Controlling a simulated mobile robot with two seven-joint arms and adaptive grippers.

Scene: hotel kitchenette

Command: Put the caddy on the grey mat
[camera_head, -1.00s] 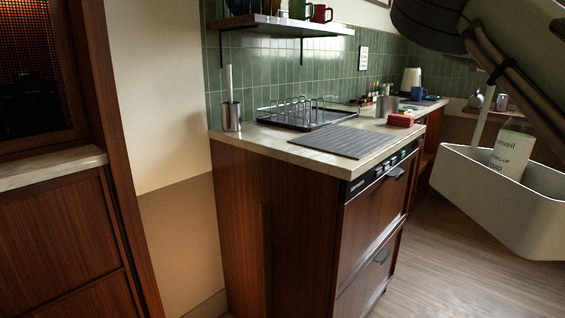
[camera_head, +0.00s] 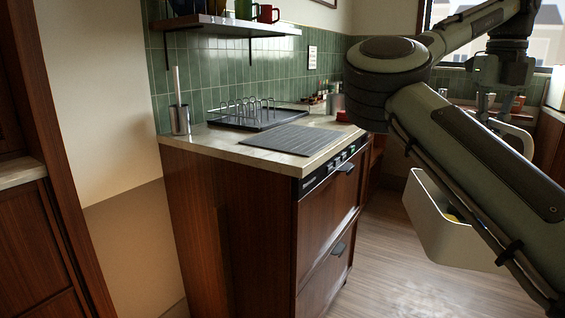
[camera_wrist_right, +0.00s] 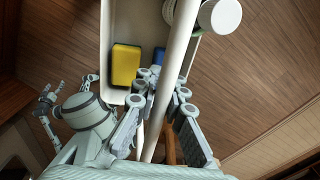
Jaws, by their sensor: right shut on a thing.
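The grey mat (camera_head: 290,139) is a ribbed flat rectangle on the counter's near end and is bare. The caddy (camera_head: 440,225), a pale open box, hangs above the floor right of the counter, partly hidden behind my arm. In the right wrist view the caddy (camera_wrist_right: 120,30) holds a yellow sponge (camera_wrist_right: 126,66), a blue item (camera_wrist_right: 158,57) and a white-capped bottle (camera_wrist_right: 220,15). My right gripper (camera_wrist_right: 160,90) is shut on the caddy's handle bar. My left gripper (camera_wrist_right: 45,105) seems to show small at the left there; its opening is unclear.
Behind the mat stands a dark dish rack (camera_head: 255,115), with a steel holder and brush (camera_head: 180,118) at left. A red item (camera_head: 344,116) lies near the mat's back right. A shelf with mugs (camera_head: 225,24) overhangs the counter's back.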

